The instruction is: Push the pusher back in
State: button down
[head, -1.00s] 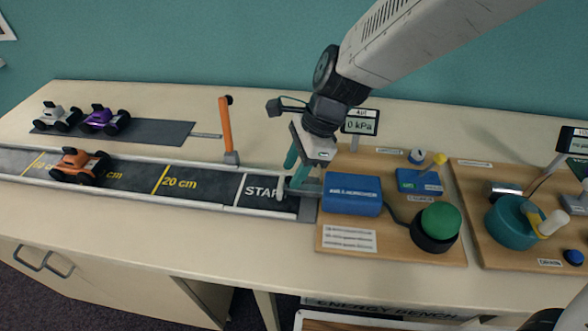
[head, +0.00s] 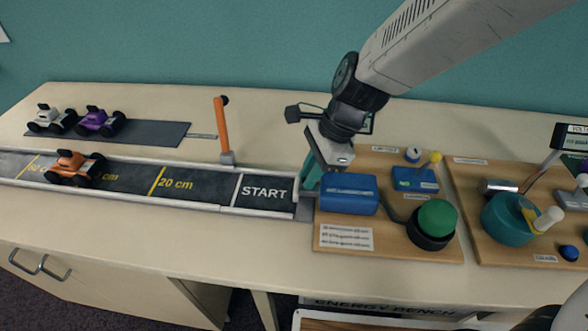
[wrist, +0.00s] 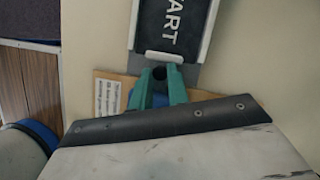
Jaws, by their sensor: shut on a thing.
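The blue air launcher (head: 349,194) sits on a wooden board at the right end of the track. My gripper (head: 306,186), with teal fingers, is low at the launcher's left side, by the track end. In the wrist view my gripper (wrist: 161,86) is closed around a small dark round part, which I take to be the end of the pusher (wrist: 160,74). The fingers and wrist hide most of the pusher in the head view, so how far it sticks out cannot be told exactly.
The START track (head: 263,191) runs left from the launcher, with an orange car (head: 75,166) far along it. An orange lever (head: 223,125) stands behind the track. A green dome button (head: 437,217) is right of the launcher. The front of the table is clear.

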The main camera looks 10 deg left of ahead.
jog(key=shift+d, duration=0.35)
jog(key=c, duration=1.3)
grip_release()
jog(key=shift+d, duration=0.15)
jog(key=shift+c, duration=0.2)
jog(key=shift+r, duration=0.25)
jog(key=v, duration=0.7)
jog(key=shift+w+d+r, duration=0.1)
